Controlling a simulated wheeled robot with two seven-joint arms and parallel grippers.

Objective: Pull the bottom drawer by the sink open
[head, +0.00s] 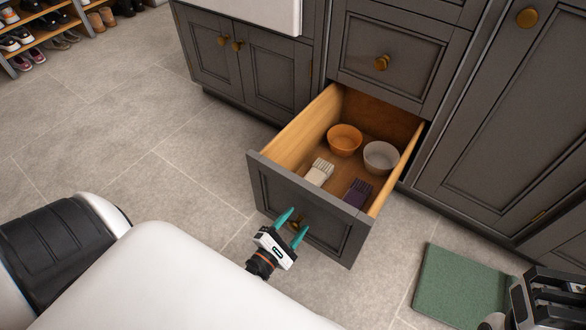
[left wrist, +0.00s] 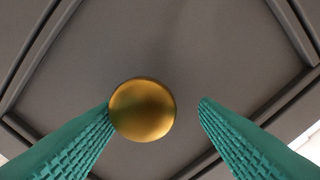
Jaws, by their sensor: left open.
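The bottom drawer (head: 300,212) by the sink (head: 262,12) stands pulled well out of the dark grey cabinet. Inside it are an orange bowl (head: 344,139), a grey-white bowl (head: 381,157), a cream brush (head: 319,172) and a dark purple brush (head: 357,192). My left gripper (head: 293,220) is at the drawer front, with its teal fingers open. In the left wrist view the round brass knob (left wrist: 142,110) lies between the fingers, close to the left one and apart from the right one. My right gripper (head: 555,300) is partly in view at the lower right; its fingers are not clear.
A green mat (head: 460,284) lies on the tiled floor to the right of the drawer. A shoe rack (head: 40,36) stands at the far upper left. The drawer above (head: 395,62) and the cabinet doors are shut. The floor left of the drawer is clear.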

